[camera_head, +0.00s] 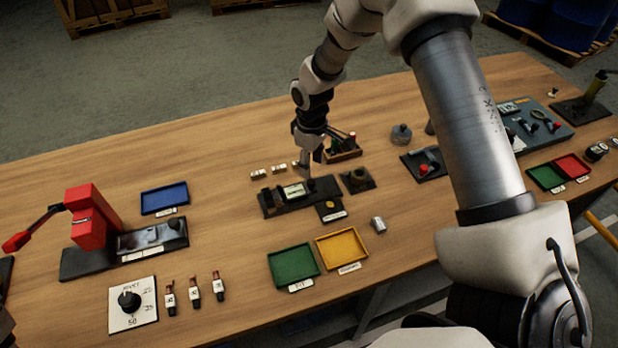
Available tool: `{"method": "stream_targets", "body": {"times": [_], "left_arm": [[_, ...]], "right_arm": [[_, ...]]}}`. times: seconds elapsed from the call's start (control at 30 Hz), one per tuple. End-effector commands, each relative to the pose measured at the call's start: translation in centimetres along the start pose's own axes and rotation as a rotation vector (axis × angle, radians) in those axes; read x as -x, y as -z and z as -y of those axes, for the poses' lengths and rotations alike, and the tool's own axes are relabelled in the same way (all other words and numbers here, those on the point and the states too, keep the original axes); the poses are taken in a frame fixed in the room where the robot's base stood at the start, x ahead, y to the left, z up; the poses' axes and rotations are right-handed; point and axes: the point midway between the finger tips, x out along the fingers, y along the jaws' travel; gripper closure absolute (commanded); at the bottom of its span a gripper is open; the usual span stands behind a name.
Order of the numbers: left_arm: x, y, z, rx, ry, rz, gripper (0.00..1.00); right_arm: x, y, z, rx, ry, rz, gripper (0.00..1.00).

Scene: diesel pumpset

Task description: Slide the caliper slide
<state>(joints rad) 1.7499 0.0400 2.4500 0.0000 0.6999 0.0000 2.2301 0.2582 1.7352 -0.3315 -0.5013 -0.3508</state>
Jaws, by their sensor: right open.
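A dark fixture that looks like the caliper stand, with a black base (300,205) and a white-faced block (294,191), sits in the middle of the wooden table. I cannot make out its slide clearly. My right gripper (308,170) points down, open, just above and behind the right half of this fixture. Its fingers overlap the fixture's back edge in the view, and I cannot tell whether they touch it.
A green tray (293,266) and a yellow tray (342,249) lie in front, beside a small metal cylinder (378,225). A red press (92,220) and blue tray (164,199) stand left. A black square block (357,181) is close on the right.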

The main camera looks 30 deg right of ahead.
Motion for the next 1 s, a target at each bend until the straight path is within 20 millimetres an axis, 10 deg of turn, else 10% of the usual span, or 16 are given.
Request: {"method": "stream_targets", "body": {"times": [0.3, 0.57, 0.73, 1.0], "left_arm": [[1.8, 0.0, 0.0, 0.000, 0.000, 0.000, 0.60], [1.8, 0.0, 0.0, 0.000, 0.000, 0.000, 0.60], [1.8, 0.0, 0.0, 0.000, 0.000, 0.000, 0.60], [1.7, 0.0, 0.0, 0.000, 0.000, 0.000, 0.60]], "right_arm": [[-5.3, -0.1, 0.1, 0.000, 0.001, 0.002, 0.51], [-6.0, 0.0, 0.0, 0.000, 0.000, 0.000, 0.51], [-6.0, 0.0, 0.0, 0.000, 0.000, 0.000, 1.00], [-6.0, -0.1, 0.1, 0.000, 0.001, 0.001, 1.00]]}}
